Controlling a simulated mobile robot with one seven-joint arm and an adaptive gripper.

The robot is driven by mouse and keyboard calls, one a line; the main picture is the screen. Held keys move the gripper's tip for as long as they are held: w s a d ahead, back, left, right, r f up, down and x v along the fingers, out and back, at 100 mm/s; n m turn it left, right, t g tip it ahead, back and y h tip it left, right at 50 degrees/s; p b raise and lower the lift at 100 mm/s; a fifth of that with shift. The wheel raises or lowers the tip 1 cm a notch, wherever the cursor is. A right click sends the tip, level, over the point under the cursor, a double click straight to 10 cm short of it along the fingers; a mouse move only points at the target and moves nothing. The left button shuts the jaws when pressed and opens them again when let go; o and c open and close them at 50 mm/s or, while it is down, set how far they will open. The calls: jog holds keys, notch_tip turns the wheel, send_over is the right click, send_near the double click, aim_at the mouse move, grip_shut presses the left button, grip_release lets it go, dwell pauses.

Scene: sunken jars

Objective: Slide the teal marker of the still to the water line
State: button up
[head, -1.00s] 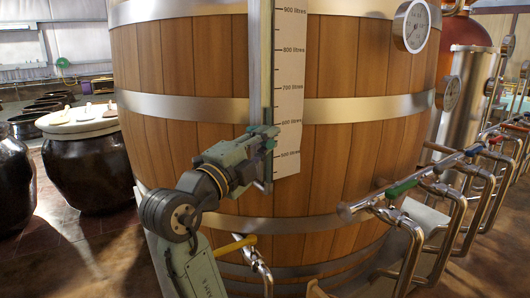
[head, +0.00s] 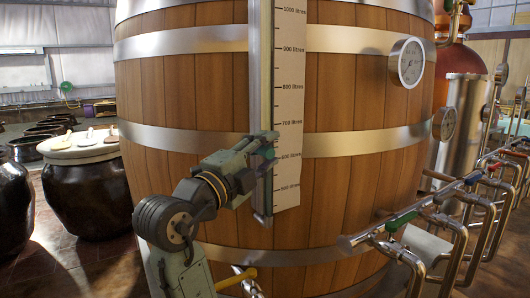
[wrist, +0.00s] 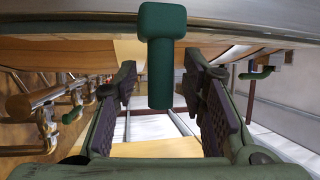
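A teal T-shaped marker (wrist: 160,72) shows in the wrist view, its stem hanging between the two fingers of my gripper (wrist: 165,85). The fingers are apart, with a visible gap on either side of the stem. In the head view my gripper (head: 267,145) is at the sight tube (head: 265,70) beside the paper scale (head: 288,105), between the 600 and 700 litre marks. It hides most or all of the marker there. I cannot make out a water line in the tube.
The scale and tube stand against a large wooden vat (head: 180,100) with metal hoops. A dial (head: 408,62) is at its upper right. Pipes with a green valve handle (head: 401,221) run along the right. A dark jar (head: 92,195) stands at the left.

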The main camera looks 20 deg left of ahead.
jog(key=v, duration=1.2)
dwell(0.4)
